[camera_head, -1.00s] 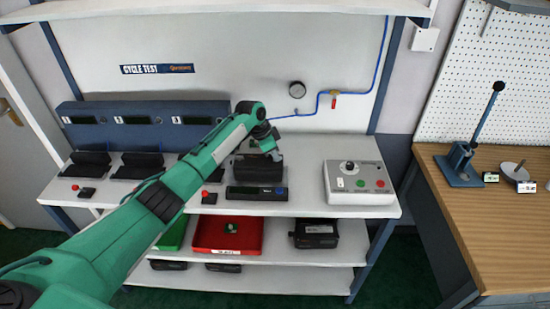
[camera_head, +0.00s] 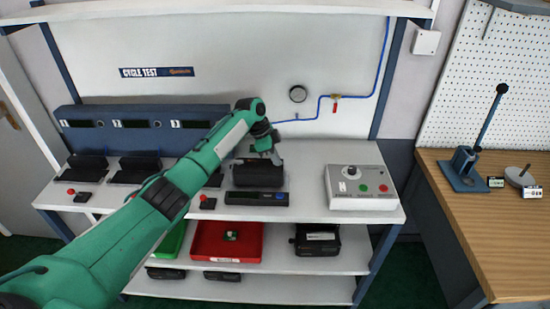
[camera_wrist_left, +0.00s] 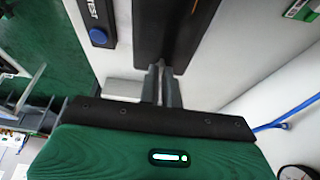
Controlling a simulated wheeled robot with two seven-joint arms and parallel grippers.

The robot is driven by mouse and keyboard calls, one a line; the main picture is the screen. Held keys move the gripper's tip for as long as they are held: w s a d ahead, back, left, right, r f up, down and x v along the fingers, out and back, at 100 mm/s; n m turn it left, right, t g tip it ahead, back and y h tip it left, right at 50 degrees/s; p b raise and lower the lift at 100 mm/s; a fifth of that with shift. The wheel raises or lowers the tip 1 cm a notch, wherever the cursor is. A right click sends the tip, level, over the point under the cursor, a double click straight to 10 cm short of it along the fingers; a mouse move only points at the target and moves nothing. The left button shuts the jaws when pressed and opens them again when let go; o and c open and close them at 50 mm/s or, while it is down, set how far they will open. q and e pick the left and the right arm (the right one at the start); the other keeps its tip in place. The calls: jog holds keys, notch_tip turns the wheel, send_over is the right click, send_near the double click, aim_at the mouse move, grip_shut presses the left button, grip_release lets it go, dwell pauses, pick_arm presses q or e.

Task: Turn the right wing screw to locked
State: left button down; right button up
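A black boxy device (camera_head: 258,174), likely the valve positioner, sits on the white bench top behind a black display unit (camera_head: 258,198). My left gripper (camera_head: 274,157) points down at its top right part. In the left wrist view the two grey fingers (camera_wrist_left: 160,72) are close together with a narrow gap, their tips at the edge of the dark device body (camera_wrist_left: 172,30). The right wing screw cannot be made out; it is hidden or too small, so I cannot tell whether the fingers hold it. My right gripper is not in view.
A grey control box (camera_head: 360,188) with a knob and buttons stands to the right, with clear bench between. Black cradles (camera_head: 140,170) stand on the left. A red tray (camera_head: 228,240) is on the lower shelf. A blue air line (camera_head: 350,95) runs along the back wall.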

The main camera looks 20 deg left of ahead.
pick_arm(q)
jog(key=shift+r, duration=0.1)
jog(key=c, duration=1.6)
grip_release()
jog(key=b+v, duration=0.3)
jog(key=v, duration=1)
jog(key=shift+a+r, duration=0.2)
jog(key=shift+r, duration=0.1)
